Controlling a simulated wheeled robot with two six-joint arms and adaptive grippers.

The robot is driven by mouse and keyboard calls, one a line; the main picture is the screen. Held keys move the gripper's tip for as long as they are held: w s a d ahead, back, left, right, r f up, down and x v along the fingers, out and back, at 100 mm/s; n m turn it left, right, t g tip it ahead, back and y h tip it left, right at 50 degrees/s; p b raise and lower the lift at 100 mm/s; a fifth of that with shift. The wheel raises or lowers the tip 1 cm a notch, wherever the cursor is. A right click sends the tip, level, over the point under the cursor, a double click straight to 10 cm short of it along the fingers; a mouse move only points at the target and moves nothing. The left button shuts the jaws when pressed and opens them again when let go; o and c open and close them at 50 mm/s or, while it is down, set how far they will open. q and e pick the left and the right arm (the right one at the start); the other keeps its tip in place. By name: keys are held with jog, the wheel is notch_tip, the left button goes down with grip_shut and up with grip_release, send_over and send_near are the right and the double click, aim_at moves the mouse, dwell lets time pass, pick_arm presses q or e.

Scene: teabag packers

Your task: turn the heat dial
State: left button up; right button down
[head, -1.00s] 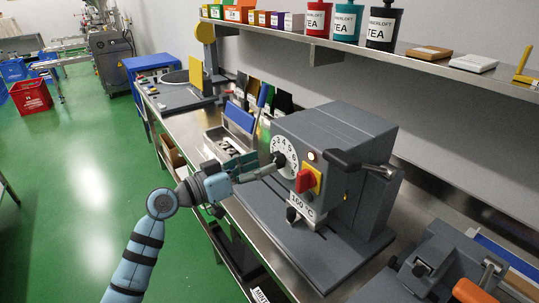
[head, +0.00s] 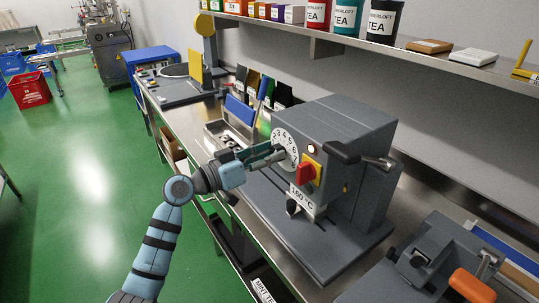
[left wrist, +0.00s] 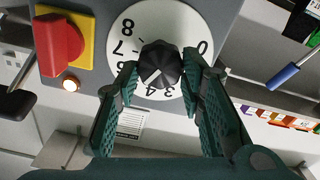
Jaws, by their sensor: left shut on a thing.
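The grey sealing machine (head: 345,135) stands on the steel bench. Its white round heat dial (head: 281,136) carries black numbers and a black knob. In the left wrist view the dial plate (left wrist: 140,25) is at the top centre with the dark knob (left wrist: 160,58) on it. My left gripper (head: 280,156) reaches the dial from the left. Its green fingers (left wrist: 161,75) are shut on the knob from both sides. A red switch (head: 306,173) on a yellow plate and a glowing lamp (head: 311,150) are right of the dial. My right gripper is not in view.
A "160 °C" label (head: 303,196) is below the switch. A black handle (head: 352,156) sticks out of the machine. A metal tray (head: 225,133) stands behind the gripper. Another device with an orange handle (head: 470,287) is at the lower right. A shelf (head: 400,52) with tea tins runs above.

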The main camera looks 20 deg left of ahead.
pick_arm(q)
jog(key=shift+n, duration=0.3)
jog(key=n+p, duration=0.1)
jog(key=n, duration=0.2)
jog(key=shift+n+p, duration=0.3)
jog(key=shift+p, duration=0.05)
jog(key=n+p, duration=0.2)
jog(key=n, duration=0.2)
jog(key=shift+w+a, duration=0.1)
jog(key=shift+f+n+p, duration=0.2)
jog(key=shift+n+p, duration=0.85)
jog(key=shift+n, duration=1.3)
jog(key=shift+f+n+p, duration=0.15)
jog(key=shift+n+p, duration=0.85)
jog(key=shift+n, duration=1.35)
jog(key=o, duration=1.2)
jog(key=shift+a, duration=0.1)
jog(key=shift+c, duration=0.2)
